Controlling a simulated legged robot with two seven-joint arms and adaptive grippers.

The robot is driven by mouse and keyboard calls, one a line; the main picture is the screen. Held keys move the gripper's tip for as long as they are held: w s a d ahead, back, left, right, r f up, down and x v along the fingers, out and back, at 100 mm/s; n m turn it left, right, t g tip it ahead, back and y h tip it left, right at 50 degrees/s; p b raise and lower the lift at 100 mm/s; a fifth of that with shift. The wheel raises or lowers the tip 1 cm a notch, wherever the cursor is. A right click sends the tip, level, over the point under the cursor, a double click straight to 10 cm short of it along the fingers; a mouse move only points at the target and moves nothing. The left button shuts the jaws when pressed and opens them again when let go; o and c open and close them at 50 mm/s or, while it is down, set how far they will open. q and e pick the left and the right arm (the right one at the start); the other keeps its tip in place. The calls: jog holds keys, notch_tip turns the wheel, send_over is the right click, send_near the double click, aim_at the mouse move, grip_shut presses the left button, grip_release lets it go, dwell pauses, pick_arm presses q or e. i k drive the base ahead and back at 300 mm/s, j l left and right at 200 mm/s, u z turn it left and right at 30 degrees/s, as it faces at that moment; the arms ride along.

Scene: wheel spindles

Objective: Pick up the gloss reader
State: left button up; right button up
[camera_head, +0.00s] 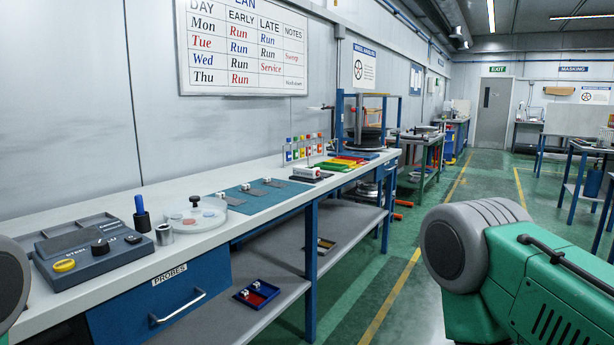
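Parts of my arms show at the left edge and in the lower right, well apart from the device. Neither of my grippers is in view.
The long bench (226,216) holds a grey box with knobs (92,247), a blue pen in a holder (141,214), a round white dish (196,214) and a mat (240,202) with small plates. A drawer (165,300) is shut.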

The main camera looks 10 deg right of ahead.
aim_at(305, 171)
jog(key=i+l+z, duration=0.15)
jog(key=i+l, duration=0.15)
jog(key=i+l+z, duration=0.1)
jog(key=i+l, duration=0.15)
jog(key=i, duration=0.2)
jog(key=i+l+z, duration=0.15)
jog(key=i, duration=0.25)
